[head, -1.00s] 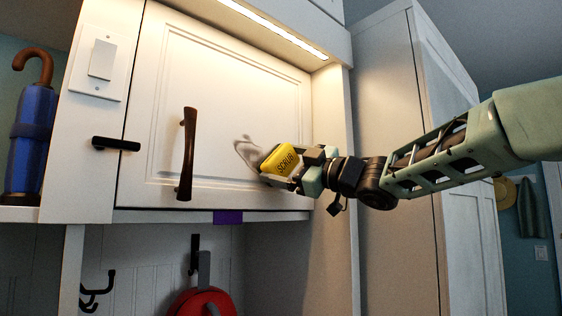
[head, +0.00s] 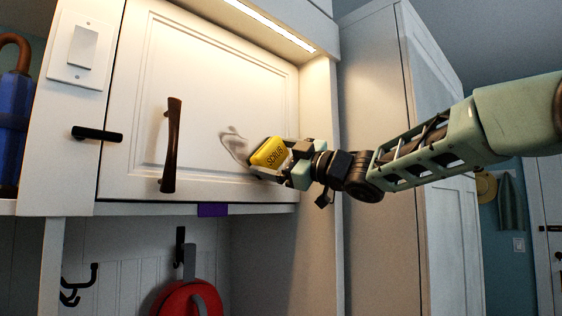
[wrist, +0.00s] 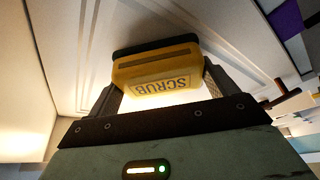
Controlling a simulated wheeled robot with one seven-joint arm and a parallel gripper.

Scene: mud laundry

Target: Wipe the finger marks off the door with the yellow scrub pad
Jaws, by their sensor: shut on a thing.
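The yellow scrub pad (head: 269,153), labelled SCRUB, is held between the fingers of my gripper (head: 284,160). The pad also shows in the wrist view (wrist: 157,72), with a dark layer on its door side. The white cabinet door (head: 205,75) has a raised panel frame and a dark vertical handle (head: 171,145). Grey smudged finger marks (head: 233,143) show on the panel just left of the pad. The pad is at or very near the door's lower right part; I cannot tell whether it touches.
A black horizontal bar (head: 97,134) and a light switch (head: 82,47) are left of the door. A purple tag (head: 212,210) hangs below the door's lower edge. A tall cabinet (head: 380,150) stands right. Hooks and a red object (head: 188,298) are below.

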